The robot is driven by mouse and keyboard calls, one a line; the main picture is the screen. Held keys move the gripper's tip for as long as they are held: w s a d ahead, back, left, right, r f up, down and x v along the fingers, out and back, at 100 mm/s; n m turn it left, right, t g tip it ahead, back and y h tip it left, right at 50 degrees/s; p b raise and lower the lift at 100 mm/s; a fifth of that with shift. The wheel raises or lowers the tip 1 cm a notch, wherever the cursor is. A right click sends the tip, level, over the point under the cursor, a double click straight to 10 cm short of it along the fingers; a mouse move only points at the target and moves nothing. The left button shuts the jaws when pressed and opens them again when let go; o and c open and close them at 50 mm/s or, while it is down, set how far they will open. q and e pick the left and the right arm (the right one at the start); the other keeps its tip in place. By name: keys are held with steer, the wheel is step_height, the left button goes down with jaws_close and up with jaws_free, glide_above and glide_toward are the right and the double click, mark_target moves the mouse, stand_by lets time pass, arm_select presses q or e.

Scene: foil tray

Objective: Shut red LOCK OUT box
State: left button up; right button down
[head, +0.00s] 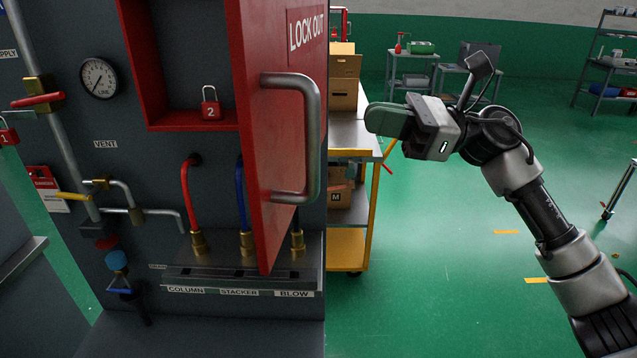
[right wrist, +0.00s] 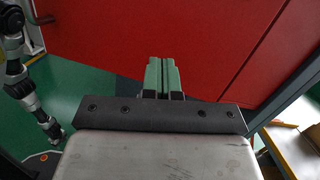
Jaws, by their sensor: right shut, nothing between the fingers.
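The red LOCK OUT box (head: 172,121) is set in the dark grey panel, with a red padlock marked 2 (head: 211,104) inside it. Its red door (head: 266,175) stands wide open toward me, with a grey bar handle (head: 313,140) on its outer face. My right gripper (head: 375,119) is shut and empty, to the right of the door and apart from the handle in the head view. In the right wrist view the shut green fingers (right wrist: 164,76) point at the red door face (right wrist: 190,40). My left gripper is not in view.
Red, blue and dark hoses (head: 190,205) rise from fittings below the box. A yellow-framed cart (head: 348,247) with cardboard boxes (head: 343,80) stands behind the door. Grey tables (head: 412,62) and a shelf (head: 610,60) stand far back. The green floor at right is mostly clear.

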mark_target(311, 182)
steer(key=s+d+r+n+t+h, duration=0.1)
steer(key=s+r+n+h, duration=0.2)
steer(key=s+n+h, duration=0.35)
steer(key=s+d+r+n+t+h, duration=0.15)
steer(key=s+n+h, duration=0.25)
steer(key=s+n, duration=0.4)
steer(key=shift+m+g, duration=0.25)
steer(key=shift+m, duration=0.1)
steer(key=a+f+p, duration=0.1)
steer(key=a+f, duration=0.1)
steer(key=a, duration=0.2)
steer(key=a+f+p, duration=0.1)
steer(key=a+f, duration=0.1)
steer(key=a, duration=0.1)
steer(key=a+f+p, duration=0.1)
steer(key=a+f, duration=0.1)
steer(key=a, duration=0.2)
steer(key=shift+w+a+p, duration=0.25)
steer(key=shift+a+p, duration=0.05)
steer(key=shift+p, duration=0.1)
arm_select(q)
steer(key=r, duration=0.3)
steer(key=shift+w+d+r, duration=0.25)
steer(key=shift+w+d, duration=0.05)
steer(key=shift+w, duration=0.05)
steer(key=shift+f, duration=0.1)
